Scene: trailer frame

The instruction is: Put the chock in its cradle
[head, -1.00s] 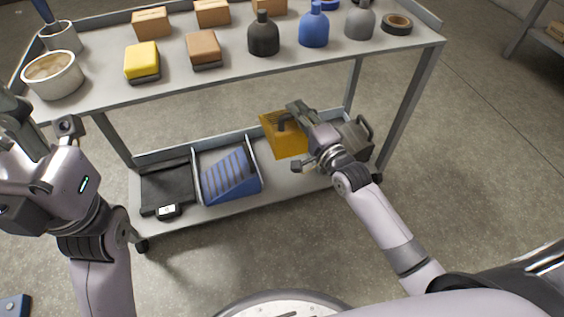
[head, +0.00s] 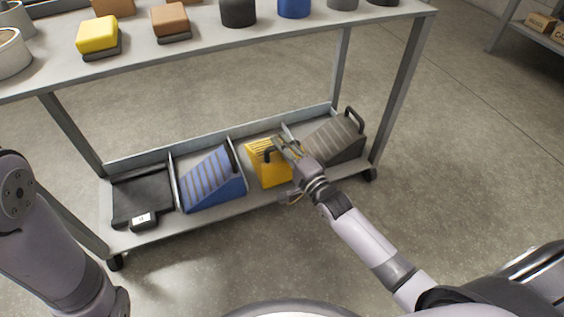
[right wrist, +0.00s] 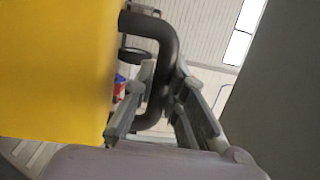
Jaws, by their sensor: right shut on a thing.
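The yellow chock (head: 263,172) is at the lower shelf, in the cradle bay (head: 257,133) between the blue chock and the grey chock. It appears between the bay's dividers; I cannot tell whether it rests fully on the shelf. My right gripper (head: 284,149) is shut on its black handle. In the right wrist view the yellow side (right wrist: 55,70) fills the left, and the fingers (right wrist: 163,88) close around the dark handle (right wrist: 168,50). My left gripper is out of view; only part of my left arm shows at the left edge.
The blue chock (head: 210,182) sits left of the bay and the grey chock (head: 338,142) right of it. A black flat scale-like item (head: 141,193) lies at the shelf's left end. The floor in front is clear.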

